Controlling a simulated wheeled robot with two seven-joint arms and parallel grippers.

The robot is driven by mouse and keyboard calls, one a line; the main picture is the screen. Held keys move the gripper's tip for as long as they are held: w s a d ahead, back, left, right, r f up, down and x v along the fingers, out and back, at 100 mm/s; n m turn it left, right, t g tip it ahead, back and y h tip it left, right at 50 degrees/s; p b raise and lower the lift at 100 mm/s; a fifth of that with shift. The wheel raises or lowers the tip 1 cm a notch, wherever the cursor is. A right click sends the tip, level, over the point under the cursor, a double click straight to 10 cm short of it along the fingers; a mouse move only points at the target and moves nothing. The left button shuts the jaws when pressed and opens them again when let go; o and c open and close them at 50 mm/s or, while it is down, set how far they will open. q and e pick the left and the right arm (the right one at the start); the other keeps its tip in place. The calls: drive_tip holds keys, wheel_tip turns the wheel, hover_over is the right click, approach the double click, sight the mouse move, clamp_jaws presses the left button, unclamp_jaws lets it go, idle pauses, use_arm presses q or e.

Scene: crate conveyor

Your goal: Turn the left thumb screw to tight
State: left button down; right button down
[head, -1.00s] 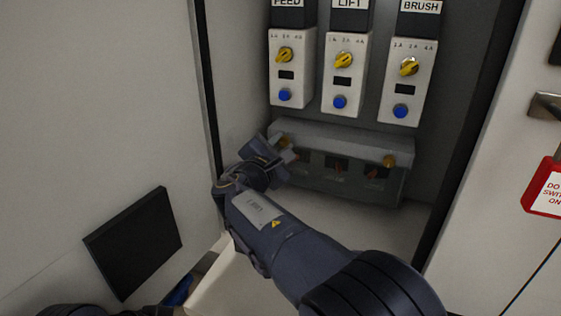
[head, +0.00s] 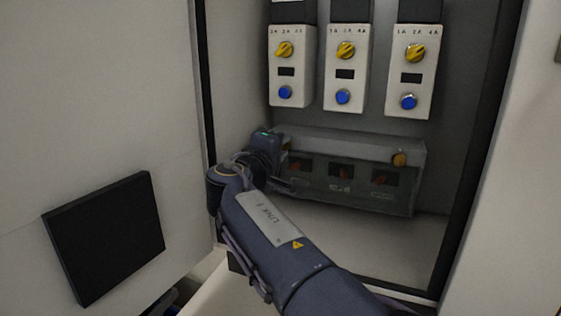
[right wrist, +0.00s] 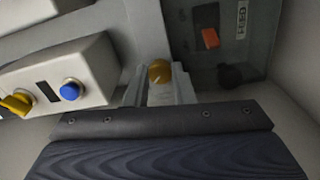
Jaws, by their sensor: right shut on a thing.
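The left thumb screw (right wrist: 159,72) is a brass-coloured knob with a light mark on its face, seen in the right wrist view. My right gripper (right wrist: 159,90) has its two pale fingers on either side of it and is shut on it. In the head view my right gripper (head: 275,158) is at the left end of the grey cover box (head: 345,145), and the left screw is mostly hidden behind it. The right thumb screw (head: 399,159) is free at the box's right end. My left gripper is not in view.
Above the box hang three white modules (head: 344,68) with yellow knobs and blue buttons. Reddish switches (head: 340,172) show behind the box's clear front. The cabinet's dark edges stand at left and right. The floor below the box is clear. A black panel (head: 105,237) is on the left door.

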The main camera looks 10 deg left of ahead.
drive_tip(key=shift+f+m+b, duration=0.15)
drive_tip(key=shift+m+b, duration=2.5)
drive_tip(key=shift+m, duration=1.65)
drive_tip(key=c, duration=1.2)
unclamp_jaws()
drive_tip(key=shift+c, duration=0.2)
drive_tip(key=shift+s, duration=0.1)
drive_tip(key=s+a, duration=0.1)
drive_tip(key=s, duration=0.6)
drive_tip(key=shift+s+a+b, duration=0.2)
drive_tip(key=shift+a+b, duration=0.05)
drive_tip(key=shift+b, duration=0.1)
